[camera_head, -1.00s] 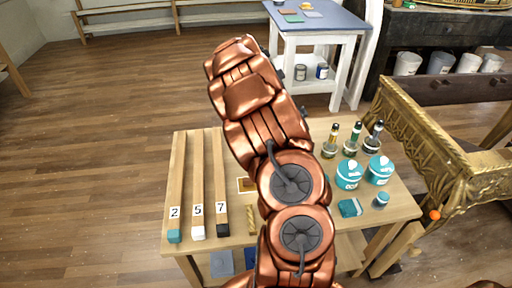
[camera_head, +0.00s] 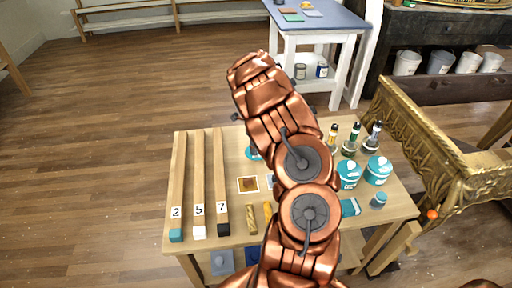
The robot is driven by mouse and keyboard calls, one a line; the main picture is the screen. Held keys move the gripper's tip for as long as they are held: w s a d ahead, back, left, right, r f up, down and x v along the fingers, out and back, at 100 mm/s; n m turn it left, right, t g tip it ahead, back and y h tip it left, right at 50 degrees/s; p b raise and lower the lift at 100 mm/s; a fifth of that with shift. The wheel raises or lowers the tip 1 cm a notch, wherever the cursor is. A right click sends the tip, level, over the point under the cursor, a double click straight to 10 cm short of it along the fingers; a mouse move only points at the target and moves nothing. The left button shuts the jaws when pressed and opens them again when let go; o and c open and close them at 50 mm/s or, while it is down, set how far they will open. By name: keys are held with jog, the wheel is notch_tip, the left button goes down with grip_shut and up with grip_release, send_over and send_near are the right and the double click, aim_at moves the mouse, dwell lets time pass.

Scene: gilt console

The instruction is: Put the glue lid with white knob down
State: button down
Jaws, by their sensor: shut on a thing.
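My copper arm (camera_head: 275,110) reaches up across the middle of the head view, over the low wooden table. My gripper is hidden behind the arm, so I cannot see its jaws or anything in them. Two teal pots with white lettering stand at the right of the table, a left one (camera_head: 347,180) and a right one (camera_head: 377,176).
Three numbered wooden bars (camera_head: 198,185) lie at the table's left. Several small bottles (camera_head: 355,135) stand behind the pots. The gilt console (camera_head: 425,130) borders the right side. A blue-topped table (camera_head: 320,18) stands behind.

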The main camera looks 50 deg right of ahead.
jog(key=shift+f, duration=0.4)
jog(key=shift+f, duration=0.15)
jog(key=c, duration=0.9)
grip_release()
jog(key=shift+c, duration=0.2)
